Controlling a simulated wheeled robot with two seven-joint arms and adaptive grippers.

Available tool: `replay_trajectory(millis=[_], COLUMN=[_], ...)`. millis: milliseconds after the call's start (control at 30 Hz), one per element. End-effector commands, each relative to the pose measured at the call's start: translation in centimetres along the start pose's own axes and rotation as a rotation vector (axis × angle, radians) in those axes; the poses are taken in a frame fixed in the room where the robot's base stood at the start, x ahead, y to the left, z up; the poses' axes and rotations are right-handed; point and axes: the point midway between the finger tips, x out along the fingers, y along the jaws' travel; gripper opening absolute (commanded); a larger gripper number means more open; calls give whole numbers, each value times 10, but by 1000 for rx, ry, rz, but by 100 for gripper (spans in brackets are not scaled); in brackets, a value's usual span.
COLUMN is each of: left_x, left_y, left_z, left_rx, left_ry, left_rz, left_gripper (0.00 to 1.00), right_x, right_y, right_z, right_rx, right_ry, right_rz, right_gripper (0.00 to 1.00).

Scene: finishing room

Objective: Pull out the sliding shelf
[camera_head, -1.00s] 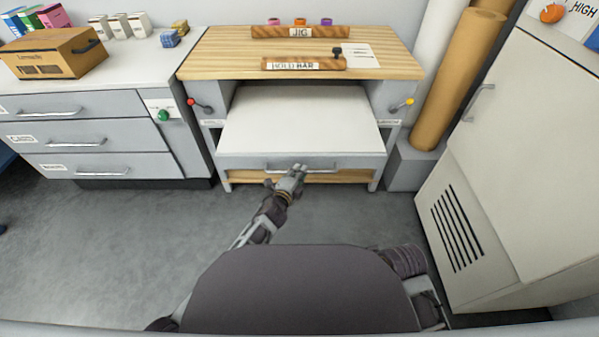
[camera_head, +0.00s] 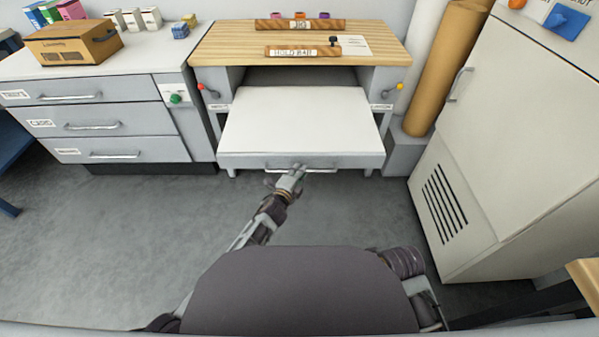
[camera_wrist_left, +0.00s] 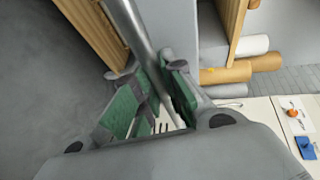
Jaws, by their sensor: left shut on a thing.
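The white sliding shelf (camera_head: 300,122) is out in front of the wooden-topped bench, with a dark gap behind it. A grey bar handle (camera_head: 318,169) runs along its front panel. My left gripper (camera_head: 291,176) is at the left part of this handle. In the left wrist view, the green-padded fingers of the left gripper (camera_wrist_left: 158,92) are closed around the metal handle bar (camera_wrist_left: 132,30). In the head view the hand hides part of the handle. My right gripper is not in view.
A drawer cabinet (camera_head: 95,125) stands left of the bench, carrying a cardboard box (camera_head: 72,45). A tall pale cabinet (camera_head: 500,140) stands on the right, with brown rolls (camera_head: 440,75) beside the bench. The grey floor (camera_head: 130,235) before the shelf is clear at left.

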Motion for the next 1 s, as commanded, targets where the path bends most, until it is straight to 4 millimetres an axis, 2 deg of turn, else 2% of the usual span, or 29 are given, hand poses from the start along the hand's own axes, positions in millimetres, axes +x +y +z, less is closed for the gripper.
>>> replay_trajectory(millis=[400, 433, 567, 1000], left_x=[0, 0, 0, -1], left_y=[0, 0, 0, 0], left_z=[0, 0, 0, 0], left_rx=[0, 0, 0, 0], left_ry=[-1, -1, -1, 0], left_rz=[0, 0, 0, 0], left_gripper=[0, 15, 32, 34], right_x=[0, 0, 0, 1], right_y=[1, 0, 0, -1], right_z=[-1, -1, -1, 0], right_rx=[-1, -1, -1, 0], right_ry=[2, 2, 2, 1], right_rz=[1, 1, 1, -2], right_gripper=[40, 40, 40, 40])
